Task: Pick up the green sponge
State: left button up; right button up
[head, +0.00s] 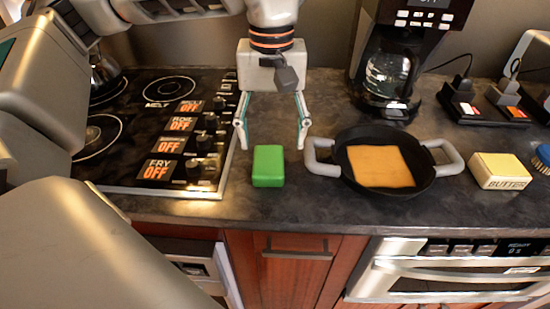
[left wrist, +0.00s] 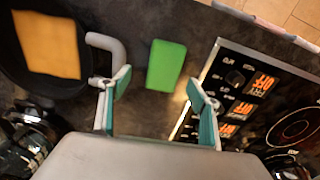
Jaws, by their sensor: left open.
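The green sponge (head: 268,166) lies on the dark countertop, between the stove and the black pan. My left gripper (head: 272,146) is open and empty, just behind and above the sponge, with its two fingers spread wider than it. In the left wrist view the sponge (left wrist: 166,65) shows beyond and between the open fingertips of the left gripper (left wrist: 160,82), apart from both. My right gripper is not in view.
The black pan (head: 425,178) with an orange slab (head: 380,166) stands close right; its grey handle (head: 322,157) is near my right-hand finger. The stove (head: 150,115) is left. A butter box (head: 500,171) and coffee maker (head: 390,75) stand farther right.

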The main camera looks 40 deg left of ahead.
aim_at(268, 159)
pick_arm(q)
jog(key=shift+s+f, duration=0.2)
jog(key=shift+f, duration=0.55)
jog(key=f, duration=0.3)
jog(key=f+b, duration=0.1)
jog(key=shift+s+a+f, duration=0.15)
jog(key=shift+a+f, duration=0.1)
jog(key=shift+f, duration=0.15)
jog(key=shift+r, duration=0.1)
jog(key=c, duration=0.9)
